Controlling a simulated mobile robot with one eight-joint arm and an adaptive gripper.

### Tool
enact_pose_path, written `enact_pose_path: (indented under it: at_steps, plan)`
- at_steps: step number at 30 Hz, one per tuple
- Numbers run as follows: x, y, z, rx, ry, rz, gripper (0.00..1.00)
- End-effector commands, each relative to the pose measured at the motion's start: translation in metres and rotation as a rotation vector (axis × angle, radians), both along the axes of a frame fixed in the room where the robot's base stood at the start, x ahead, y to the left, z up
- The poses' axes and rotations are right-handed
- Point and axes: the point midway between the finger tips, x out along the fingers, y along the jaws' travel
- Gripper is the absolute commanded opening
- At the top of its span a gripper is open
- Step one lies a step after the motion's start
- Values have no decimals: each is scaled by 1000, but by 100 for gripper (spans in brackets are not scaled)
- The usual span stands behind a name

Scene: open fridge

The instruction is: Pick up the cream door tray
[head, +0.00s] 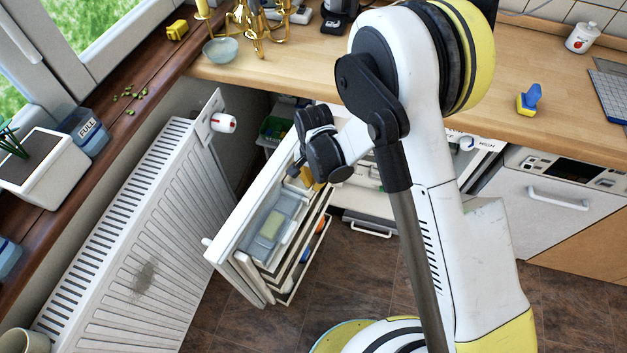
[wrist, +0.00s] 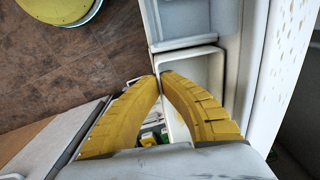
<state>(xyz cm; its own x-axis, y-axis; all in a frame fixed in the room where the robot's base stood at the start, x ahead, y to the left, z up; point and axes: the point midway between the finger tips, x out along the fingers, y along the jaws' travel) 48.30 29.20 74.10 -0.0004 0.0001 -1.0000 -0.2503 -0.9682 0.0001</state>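The cream door tray (wrist: 195,68) shows in the wrist view on the inner side of the open fridge door (wrist: 265,60). My gripper (wrist: 160,75) has its two yellow fingers converging at the tray's front rim. The tips are nearly together with the thin rim between them, one finger on the inner side and one on the outer. In the head view my gripper (head: 306,177) is over the door's far end, and it largely hides the tray there. The lower part of the tray is hidden behind the fingers.
A grey-blue door bin (head: 272,222) holding a pale green item sits beside my gripper in the head view, with more racks below. A white radiator (head: 135,230) stands left of the door. The countertop (head: 440,95) is above right. Brown floor is clear in front.

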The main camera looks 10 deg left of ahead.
Motion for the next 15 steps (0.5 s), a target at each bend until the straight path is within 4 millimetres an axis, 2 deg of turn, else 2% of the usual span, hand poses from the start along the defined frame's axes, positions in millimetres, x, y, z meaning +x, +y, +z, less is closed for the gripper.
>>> enact_pose_path:
  at_steps: [5,15]
  plan:
    - [0,0,32,0,0,0,0]
    - [-15,-59,69,0,0,-4,0]
